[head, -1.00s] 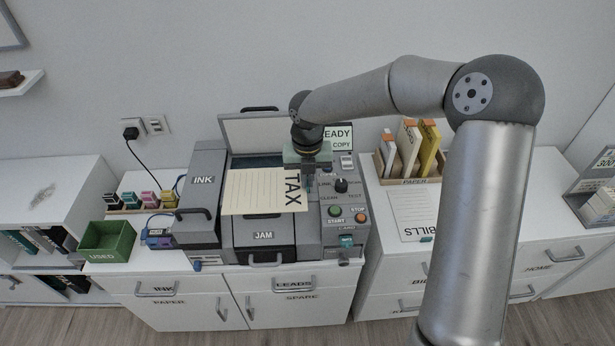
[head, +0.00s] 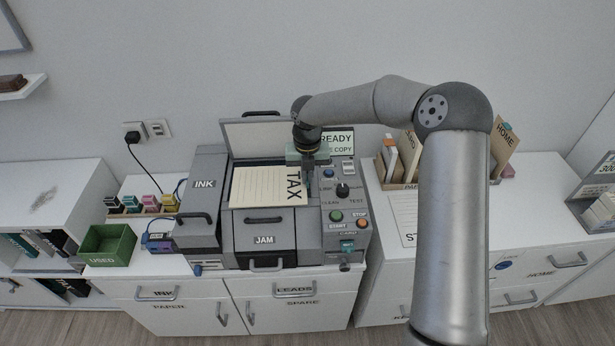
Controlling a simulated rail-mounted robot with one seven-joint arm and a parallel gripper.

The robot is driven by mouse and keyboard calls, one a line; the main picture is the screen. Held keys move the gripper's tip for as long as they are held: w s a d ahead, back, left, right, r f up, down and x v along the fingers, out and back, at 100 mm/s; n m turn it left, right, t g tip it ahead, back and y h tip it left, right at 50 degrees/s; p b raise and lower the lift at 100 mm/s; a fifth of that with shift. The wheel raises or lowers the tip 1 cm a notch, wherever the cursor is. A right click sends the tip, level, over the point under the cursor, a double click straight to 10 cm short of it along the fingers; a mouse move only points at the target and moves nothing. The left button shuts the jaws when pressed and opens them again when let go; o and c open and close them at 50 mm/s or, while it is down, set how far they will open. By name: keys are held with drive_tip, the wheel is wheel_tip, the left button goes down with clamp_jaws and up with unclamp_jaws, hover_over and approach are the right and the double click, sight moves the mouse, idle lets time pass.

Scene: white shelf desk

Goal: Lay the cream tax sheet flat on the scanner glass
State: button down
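The cream tax sheet (head: 262,188), lined and marked TAX along its right side, lies level over the scanner bed, its lettering turned sideways. It covers nearly all of the scanner glass; only a thin dark strip shows behind it. The scanner lid (head: 262,136) stands open at the back. My gripper (head: 308,184) points down at the sheet's right edge and appears shut on it. Whether the sheet touches the glass or is held just above it cannot be told from here.
The control panel (head: 345,205) with buttons and a knob is just right of my gripper. A grey INK unit (head: 203,195) stands left, with a green USED bin (head: 107,246) beyond. A paper rack (head: 392,177) and another sheet (head: 404,215) are to the right, partly behind my arm.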

drive_tip(key=shift+w+a+f, duration=0.15)
drive_tip(key=shift+w+f, duration=0.45)
drive_tip(key=shift+w, duration=0.3)
drive_tip(key=shift+w+a+f+p, duration=0.1)
drive_tip(key=shift+w+f+p, duration=0.15)
drive_tip(key=shift+w, duration=0.7)
drive_tip(key=shift+w+a+f+p, duration=0.1)
drive_tip(key=shift+w+f, duration=0.2)
drive_tip(key=shift+w, duration=0.6)
drive_tip(key=shift+w+f, duration=0.1)
drive_tip(key=shift+f, duration=0.4)
drive_tip(key=c, duration=1.5)
unclamp_jaws()
drive_tip(key=shift+c, duration=0.2)
